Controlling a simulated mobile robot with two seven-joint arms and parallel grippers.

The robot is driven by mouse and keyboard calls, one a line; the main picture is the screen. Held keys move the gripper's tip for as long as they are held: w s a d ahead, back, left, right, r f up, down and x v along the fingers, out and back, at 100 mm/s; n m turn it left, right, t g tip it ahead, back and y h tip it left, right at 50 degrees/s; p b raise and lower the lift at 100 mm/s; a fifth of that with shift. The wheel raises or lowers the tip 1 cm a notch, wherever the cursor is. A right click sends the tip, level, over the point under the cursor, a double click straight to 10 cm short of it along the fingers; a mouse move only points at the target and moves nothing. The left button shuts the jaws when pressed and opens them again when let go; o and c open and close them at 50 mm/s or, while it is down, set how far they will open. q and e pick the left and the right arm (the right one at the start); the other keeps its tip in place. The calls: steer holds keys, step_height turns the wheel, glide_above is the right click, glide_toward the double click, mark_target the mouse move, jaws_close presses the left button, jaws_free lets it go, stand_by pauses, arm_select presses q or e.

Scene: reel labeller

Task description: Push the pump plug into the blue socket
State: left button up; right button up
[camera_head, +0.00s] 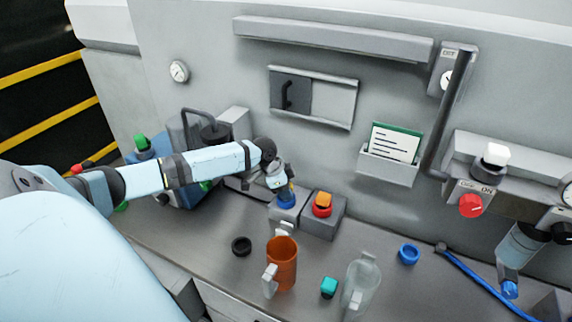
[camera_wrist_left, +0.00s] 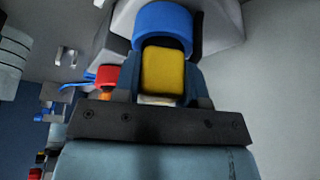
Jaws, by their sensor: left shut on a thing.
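My left gripper (camera_head: 281,184) is at the back of the counter, right above the blue socket (camera_head: 286,202) on its grey box. In the left wrist view the gripper (camera_wrist_left: 162,88) is shut on a yellow plug (camera_wrist_left: 163,72). The blue ring of the socket (camera_wrist_left: 162,18) lies just beyond the plug and in line with it. The fingers hide most of the plug in the head view. I cannot tell how far the plug sits in the socket. My right gripper is not in view.
Beside it, a red socket (camera_head: 322,212) holds an orange plug (camera_head: 323,199). An orange cup (camera_head: 282,262), a clear jug (camera_head: 360,284), a teal block (camera_head: 328,287), a black ring (camera_head: 241,246) and a blue ring (camera_head: 408,254) stand on the counter (camera_head: 205,250).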

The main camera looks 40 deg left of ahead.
arm_select(q)
steer(key=o, duration=1)
steer(key=shift+f, duration=0.1)
steer(key=shift+o, duration=0.2)
steer(key=b+v, duration=0.1)
steer(key=v, duration=1.2)
steer(key=shift+r, duration=0.35)
steer(key=shift+a, duration=0.1)
